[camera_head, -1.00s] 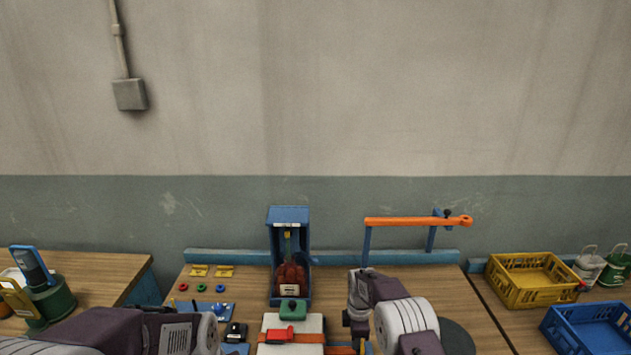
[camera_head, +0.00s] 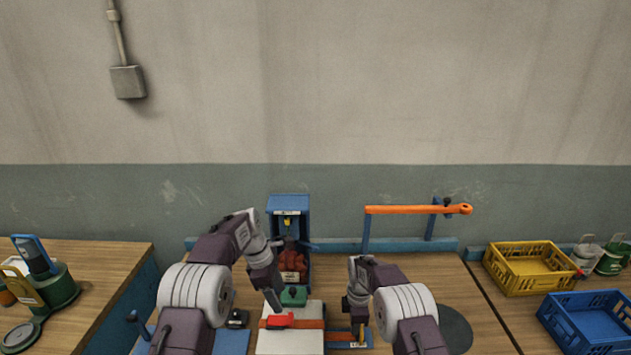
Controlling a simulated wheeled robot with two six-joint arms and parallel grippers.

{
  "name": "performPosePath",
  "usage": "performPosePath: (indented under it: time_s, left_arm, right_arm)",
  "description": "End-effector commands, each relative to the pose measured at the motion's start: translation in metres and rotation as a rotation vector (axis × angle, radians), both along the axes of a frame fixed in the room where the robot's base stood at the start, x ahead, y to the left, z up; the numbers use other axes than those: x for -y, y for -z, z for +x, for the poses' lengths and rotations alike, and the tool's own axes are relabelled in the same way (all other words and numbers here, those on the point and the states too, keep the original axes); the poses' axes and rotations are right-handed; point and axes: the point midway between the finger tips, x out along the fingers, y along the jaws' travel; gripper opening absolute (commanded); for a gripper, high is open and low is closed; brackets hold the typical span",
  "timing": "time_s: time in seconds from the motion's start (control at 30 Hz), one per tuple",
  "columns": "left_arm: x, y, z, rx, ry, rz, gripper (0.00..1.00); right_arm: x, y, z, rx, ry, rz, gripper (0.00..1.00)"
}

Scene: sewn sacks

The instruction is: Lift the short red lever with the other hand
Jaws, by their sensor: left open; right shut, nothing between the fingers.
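The short red lever (camera_head: 281,320) lies on a pale block (camera_head: 290,342) with an orange band, at the front middle of the bench. My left gripper (camera_head: 273,299) hangs just above and slightly left of the red lever, pointing down. It is open, with no visible contact, though its finger gap is hard to make out. My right gripper (camera_head: 358,316) is shut and empty, pointing down to the right of the block, close to a small yellow upright piece (camera_head: 362,334).
A green piece (camera_head: 293,296) sits behind the lever. Behind it stands a blue housing (camera_head: 289,204) with a reddish sack (camera_head: 293,262). An orange bar (camera_head: 415,210) spans the back right. Yellow (camera_head: 530,270) and blue crates (camera_head: 590,322) stand at right.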

Motion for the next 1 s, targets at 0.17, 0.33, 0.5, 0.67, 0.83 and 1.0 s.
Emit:
performPosePath:
  time_s: [0.17,0.33,0.5,0.67,0.83,1.0]
  left_arm:
    - [0.003,0.011,0.0,-0.002,0.001,0.0,0.58]
    - [0.01,0.039,-0.001,-0.003,0.002,0.001,0.58]
    - [0.017,0.068,-0.001,0.0,0.002,0.001,0.58]
    - [0.022,0.087,0.0,0.001,0.002,0.001,0.58]
    - [0.025,0.095,0.0,0.002,0.001,0.001,0.58]
    - [0.025,0.096,0.0,0.003,0.001,0.0,0.58]
  right_arm:
    - [0.002,0.0,0.0,0.0,0.0,-0.003,0.0]
    - [0.002,0.0,0.0,0.0,0.0,-0.003,0.0]
    - [0.002,0.0,0.0,-0.001,0.0,-0.003,0.0]
    - [0.002,0.0,0.0,-0.001,0.0,-0.003,0.0]
    - [0.002,0.0,0.0,-0.001,0.0,-0.003,0.0]
    - [0.002,0.0,0.0,-0.001,0.0,-0.003,0.0]
